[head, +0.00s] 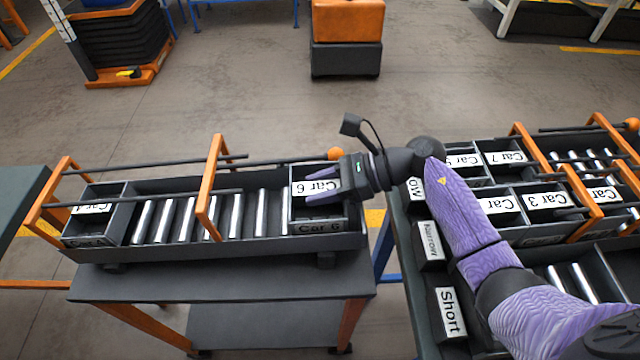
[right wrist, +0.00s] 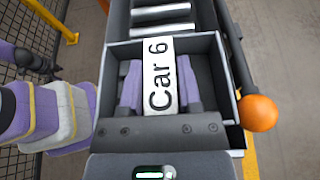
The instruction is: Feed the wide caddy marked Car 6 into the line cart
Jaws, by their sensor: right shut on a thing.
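The wide caddy marked Car 6 (head: 320,228) sits in the right end of the line cart (head: 190,246), at the end of its rollers. The caddy also shows in the right wrist view (right wrist: 218,62), its white Car 6 label (right wrist: 158,60) between my purple fingers. My right gripper (head: 322,191) reaches in from the right and is shut on the caddy at its label. The grip point itself is partly hidden by the label. Another labelled caddy (head: 92,225) stands at the cart's left end, its number hard to read. My left gripper is not in the head view.
Bare rollers (head: 190,218) lie between the two caddies. Orange hoops (head: 212,190) and dark rails cross above the cart. To the right, a rack holds several caddies, including Car 3 (head: 548,200) and Car 7 (head: 505,157). An orange ball (right wrist: 258,112) is beside the caddy.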

